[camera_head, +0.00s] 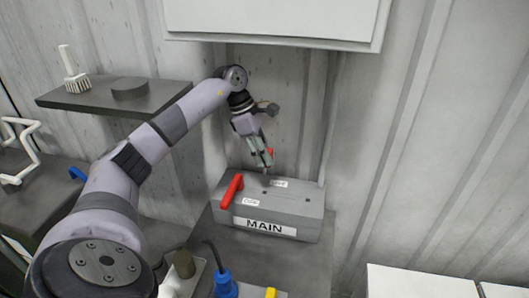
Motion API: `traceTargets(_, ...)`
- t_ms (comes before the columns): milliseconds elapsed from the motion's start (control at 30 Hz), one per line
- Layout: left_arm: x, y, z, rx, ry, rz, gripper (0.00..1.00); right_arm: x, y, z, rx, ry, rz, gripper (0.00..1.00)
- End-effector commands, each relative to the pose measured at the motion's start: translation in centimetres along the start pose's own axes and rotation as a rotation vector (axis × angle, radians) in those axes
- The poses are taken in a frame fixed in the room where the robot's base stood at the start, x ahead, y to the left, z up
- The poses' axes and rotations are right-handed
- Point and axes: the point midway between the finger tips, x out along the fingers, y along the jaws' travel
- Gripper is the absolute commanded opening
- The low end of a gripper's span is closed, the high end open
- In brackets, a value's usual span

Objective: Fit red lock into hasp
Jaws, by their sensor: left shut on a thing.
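My left gripper (264,156) points down above the back of a grey box marked MAIN (305,208). It is shut on a small red thing (270,151), most likely the red lock, mostly hidden by the fingers. The box has a red handle (231,190) at its left end, beside an OFF label, and another label at the back of its top. A small upright part (265,170) shows just under the fingertips; I cannot tell whether it is the hasp or the lock's shackle, or whether they touch. My right gripper is not in view.
A shelf (75,101) with a white brush (73,70) and a dark round thing is at upper left. A white cabinet (270,20) hangs above. A blue plug (225,285) stands at the front. A corrugated wall is behind the box.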

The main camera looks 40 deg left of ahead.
Motion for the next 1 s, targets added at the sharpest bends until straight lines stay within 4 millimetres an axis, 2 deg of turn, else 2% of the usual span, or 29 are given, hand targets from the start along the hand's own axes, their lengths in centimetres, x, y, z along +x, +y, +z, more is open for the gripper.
traceTargets(267, 1.3, 0.0, -0.5, -0.001, 0.000, 0.001, 0.00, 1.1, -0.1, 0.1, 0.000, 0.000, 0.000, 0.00)
traceTargets(700, 4.9, 0.0, -2.0, 0.000, -0.001, 0.001, 0.00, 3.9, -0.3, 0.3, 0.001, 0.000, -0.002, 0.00)
traceTargets(1000, 5.3, 0.0, -2.2, 0.000, -0.001, 0.001, 0.00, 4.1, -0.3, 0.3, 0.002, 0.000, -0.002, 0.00)
